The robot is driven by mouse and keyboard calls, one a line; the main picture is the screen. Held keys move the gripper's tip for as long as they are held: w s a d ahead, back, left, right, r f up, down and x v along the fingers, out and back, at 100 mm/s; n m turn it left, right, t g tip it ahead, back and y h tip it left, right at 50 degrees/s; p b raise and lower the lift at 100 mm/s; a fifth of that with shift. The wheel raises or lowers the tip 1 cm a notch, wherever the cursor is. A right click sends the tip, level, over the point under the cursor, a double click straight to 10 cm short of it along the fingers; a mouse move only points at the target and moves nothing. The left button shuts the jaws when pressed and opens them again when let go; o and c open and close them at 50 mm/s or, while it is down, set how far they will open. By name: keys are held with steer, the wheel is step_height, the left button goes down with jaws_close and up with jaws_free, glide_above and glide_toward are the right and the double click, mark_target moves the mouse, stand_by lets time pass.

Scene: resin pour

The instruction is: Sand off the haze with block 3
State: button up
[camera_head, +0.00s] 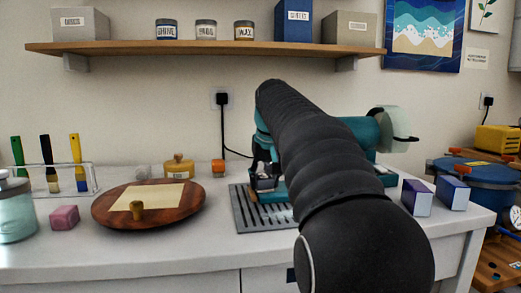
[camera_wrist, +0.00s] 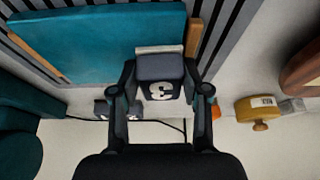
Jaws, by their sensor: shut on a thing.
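My gripper (camera_wrist: 160,88) is shut on block 3 (camera_wrist: 160,80), a dark grey block with a white "3" and a pale layer along one side. In the wrist view the block sits between the two fingers, over the edge of a teal panel (camera_wrist: 95,42) with wooden edging. I cannot tell whether the block touches the panel. In the head view my gripper (camera_head: 262,168) and the block (camera_head: 263,184) are over the grey slatted rack (camera_head: 250,219). My arm hides most of the panel there.
A round wooden board (camera_head: 110,215) with a paper sheet lies left of the rack. A yellow pot (camera_head: 178,167) and an orange item (camera_head: 218,168) stand behind. Two blue-and-white boxes (camera_head: 416,198) are at the right. A shelf (camera_head: 200,49) hangs above.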

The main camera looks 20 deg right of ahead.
steer(key=shift+w+a, duration=0.1)
steer(key=shift+a, duration=0.3)
steer(key=shift+d+r, duration=0.1)
steer(key=shift+r, duration=3.9)
